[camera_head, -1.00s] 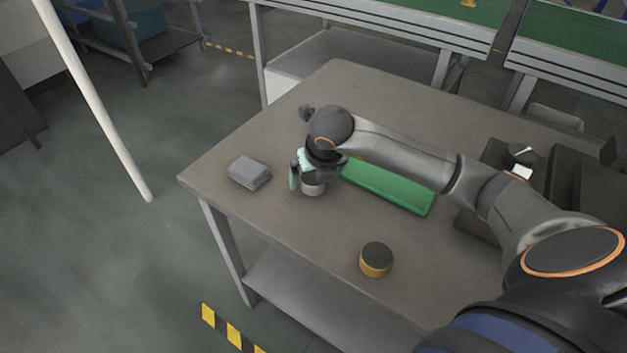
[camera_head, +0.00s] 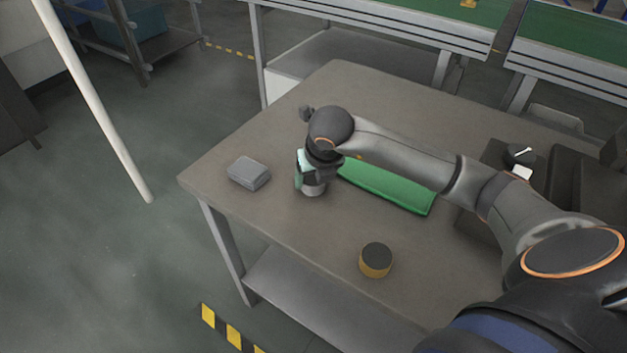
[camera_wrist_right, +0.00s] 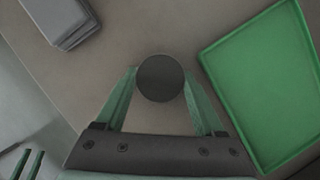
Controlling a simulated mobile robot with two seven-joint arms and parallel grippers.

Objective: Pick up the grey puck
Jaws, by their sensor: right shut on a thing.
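The grey puck (camera_head: 314,189) stands on the table under my right gripper (camera_head: 312,180), with only its lower grey side showing in the head view. In the right wrist view the puck's dark round top (camera_wrist_right: 160,78) sits between the two pale green fingers of the right gripper (camera_wrist_right: 158,85). The right gripper is shut on the puck, one finger on each side. The gripper hides much of the puck in the head view.
A green tray (camera_head: 425,207) lies just right of the puck. A grey box (camera_head: 249,173) is to its left, near the table's (camera_head: 290,225) edge. A yellow puck with a dark top (camera_head: 376,260) stands nearer the front. Dark equipment (camera_head: 578,185) occupies the right side.

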